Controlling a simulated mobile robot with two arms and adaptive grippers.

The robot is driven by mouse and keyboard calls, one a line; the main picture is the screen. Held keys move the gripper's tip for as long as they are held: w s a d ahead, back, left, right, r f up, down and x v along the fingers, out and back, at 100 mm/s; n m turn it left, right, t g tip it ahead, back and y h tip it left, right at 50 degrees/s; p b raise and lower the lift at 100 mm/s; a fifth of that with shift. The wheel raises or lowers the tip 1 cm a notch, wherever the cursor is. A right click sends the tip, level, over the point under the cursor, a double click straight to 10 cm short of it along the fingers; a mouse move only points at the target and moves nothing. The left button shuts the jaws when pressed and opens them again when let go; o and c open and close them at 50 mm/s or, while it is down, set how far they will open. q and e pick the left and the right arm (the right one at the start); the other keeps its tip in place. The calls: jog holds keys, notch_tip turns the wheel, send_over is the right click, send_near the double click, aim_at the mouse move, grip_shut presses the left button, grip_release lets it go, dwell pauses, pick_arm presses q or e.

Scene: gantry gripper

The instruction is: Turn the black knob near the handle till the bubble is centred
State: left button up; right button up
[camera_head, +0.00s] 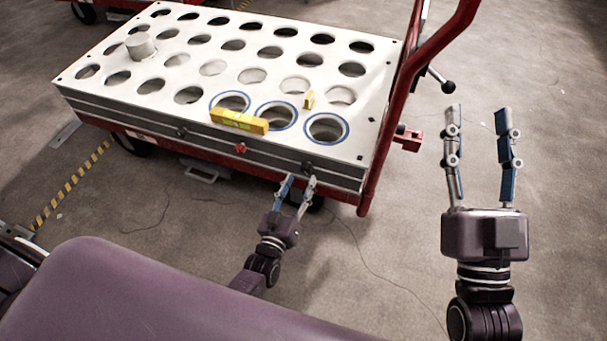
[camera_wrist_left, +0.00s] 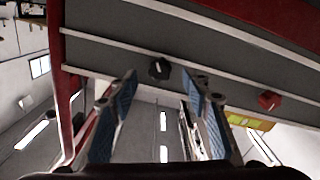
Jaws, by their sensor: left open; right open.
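The black knob (camera_head: 307,167) is on the side of the white-topped cart, near the red handle (camera_head: 395,110). My left gripper (camera_head: 299,181) is open just in front of it. In the left wrist view the black knob (camera_wrist_left: 159,69) shows just beyond and between the tips of my left gripper (camera_wrist_left: 159,78), with no visible grip on it. A yellow spirit level (camera_head: 239,121) lies on the cart top by the near edge; its bubble is too small to read. My right gripper (camera_head: 478,108) is open and empty over the floor, right of the handle.
A red knob (camera_head: 240,148) and another black knob (camera_head: 181,131) are further left on the same side; the red knob also shows in the wrist view (camera_wrist_left: 269,100). The cart top (camera_head: 112,105) has many holes, a grey cylinder (camera_head: 141,46) and a small yellow piece (camera_head: 309,100).

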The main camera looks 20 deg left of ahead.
pick_arm(q)
jog(key=s, duration=0.8)
jog(key=shift+w+a, duration=0.1)
